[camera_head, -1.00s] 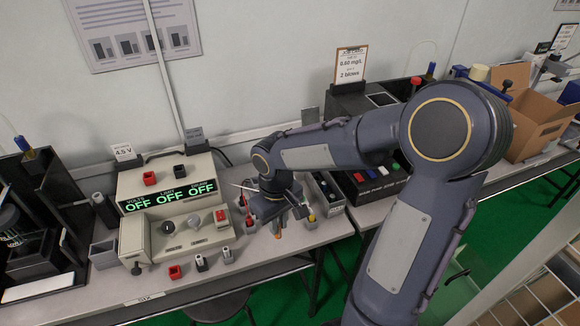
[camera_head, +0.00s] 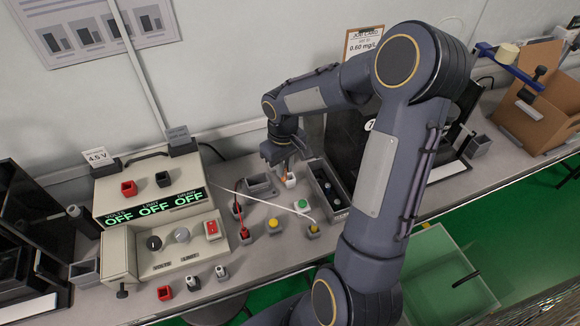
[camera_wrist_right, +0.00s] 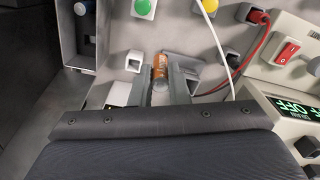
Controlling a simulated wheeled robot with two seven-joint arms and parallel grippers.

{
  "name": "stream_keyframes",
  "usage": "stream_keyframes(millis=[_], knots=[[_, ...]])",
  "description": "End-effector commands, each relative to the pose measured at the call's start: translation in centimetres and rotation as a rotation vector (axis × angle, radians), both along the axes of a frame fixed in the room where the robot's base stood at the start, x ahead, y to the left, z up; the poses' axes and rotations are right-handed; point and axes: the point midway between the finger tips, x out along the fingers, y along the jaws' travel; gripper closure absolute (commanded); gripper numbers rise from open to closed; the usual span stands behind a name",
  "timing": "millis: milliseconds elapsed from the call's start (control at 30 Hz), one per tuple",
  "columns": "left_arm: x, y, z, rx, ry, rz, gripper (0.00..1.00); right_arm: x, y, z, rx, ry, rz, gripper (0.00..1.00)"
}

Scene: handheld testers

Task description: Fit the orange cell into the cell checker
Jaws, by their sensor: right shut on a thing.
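The orange cell (camera_wrist_right: 160,66) is a small cylinder between the fingertips of my right gripper (camera_wrist_right: 161,82) in the right wrist view. The gripper is shut on its sides. In the head view my right gripper (camera_head: 284,158) points down over the bench, beside a small white block (camera_head: 290,180). That block has a dark socket in the wrist view (camera_wrist_right: 134,61), just left of the cell and apart from it in the picture. I cannot tell for sure which fixture is the cell checker. My left gripper does not show.
A grey tray (camera_head: 319,177) with dark cylinders stands right of the gripper. A green button (camera_head: 302,205), a yellow button (camera_head: 273,224) and a red lead (camera_head: 243,224) are close by. A white cable (camera_head: 259,200) crosses the bench. The beige power supply (camera_head: 148,178) stands left.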

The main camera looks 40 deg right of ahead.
Motion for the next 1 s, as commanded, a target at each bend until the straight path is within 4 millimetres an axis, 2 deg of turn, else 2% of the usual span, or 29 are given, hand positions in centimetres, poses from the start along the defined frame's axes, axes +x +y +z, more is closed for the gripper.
stream_keyframes(millis=[100,200,367,567,800,1000], knots=[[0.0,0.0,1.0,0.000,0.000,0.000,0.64,1.7,-2.2,-1.6,0.003,0.007,-0.003,1.00],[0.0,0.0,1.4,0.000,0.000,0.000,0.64,2.7,-3.4,-3.6,0.003,0.005,-0.001,1.00],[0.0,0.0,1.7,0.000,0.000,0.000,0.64,3.8,-4.7,-5.6,0.001,0.002,0.000,1.00],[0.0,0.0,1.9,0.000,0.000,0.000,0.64,4.3,-5.4,-6.7,0.000,0.001,0.000,1.00],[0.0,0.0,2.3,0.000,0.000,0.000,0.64,4.4,-5.5,-9.8,0.001,0.002,0.000,1.00],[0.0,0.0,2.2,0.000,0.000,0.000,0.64,4.4,-5.5,-9.9,-0.001,0.000,0.001,1.00]])
